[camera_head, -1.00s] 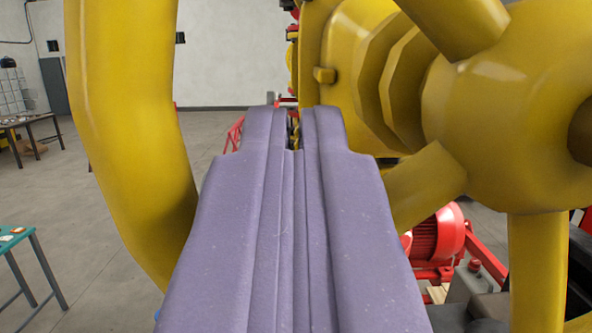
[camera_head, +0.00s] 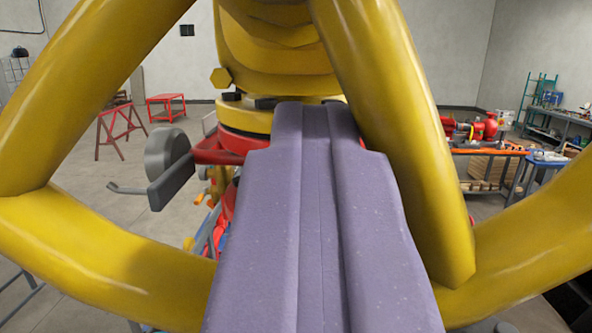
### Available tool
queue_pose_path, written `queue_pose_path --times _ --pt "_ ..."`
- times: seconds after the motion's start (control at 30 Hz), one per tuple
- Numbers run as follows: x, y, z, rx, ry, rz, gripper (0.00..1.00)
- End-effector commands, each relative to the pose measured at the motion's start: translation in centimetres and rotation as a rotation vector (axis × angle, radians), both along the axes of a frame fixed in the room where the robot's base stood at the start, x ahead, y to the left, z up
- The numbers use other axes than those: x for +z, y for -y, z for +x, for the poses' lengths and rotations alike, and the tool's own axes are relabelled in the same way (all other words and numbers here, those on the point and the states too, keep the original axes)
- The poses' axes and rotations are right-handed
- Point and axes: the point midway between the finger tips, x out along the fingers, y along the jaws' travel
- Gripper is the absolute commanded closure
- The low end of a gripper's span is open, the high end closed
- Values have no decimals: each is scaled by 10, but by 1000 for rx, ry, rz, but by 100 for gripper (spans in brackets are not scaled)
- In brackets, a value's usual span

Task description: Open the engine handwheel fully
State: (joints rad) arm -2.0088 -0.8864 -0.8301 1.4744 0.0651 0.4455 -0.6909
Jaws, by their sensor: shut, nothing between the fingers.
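The yellow handwheel (camera_head: 100,250) fills much of the view, close to me. One thick spoke (camera_head: 90,85) runs up from the rim at the left. Another spoke (camera_head: 400,130) comes down just right of my gripper. My gripper (camera_head: 316,106) is shut and empty. Its purple-grey fingers point away from me through the gap between these two spokes, covering the middle of the lower rim. The fingertips lie close to the right spoke in the picture; I cannot tell whether they touch it. The wheel's hub is not clearly in view.
A yellow valve body (camera_head: 280,60) stands behind the wheel, with red parts below it. A grey lever-like part (camera_head: 170,170) sticks out at the left. Red trestles (camera_head: 120,130), a bench (camera_head: 490,160) and shelves (camera_head: 540,100) stand farther back. Floor is open at the left.

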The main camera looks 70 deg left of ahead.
Motion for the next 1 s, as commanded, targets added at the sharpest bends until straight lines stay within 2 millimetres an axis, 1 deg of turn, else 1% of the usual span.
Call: queue_pose_path --times 0.03,0.13,0.27,1.0 --pt "3 3 5 -2 -2 2 100" --pt "5 5 11 -3 -2 4 100" --pt "2 8 10 -5 -1 5 100" --pt "-20 69 -18 -5 0 5 100"
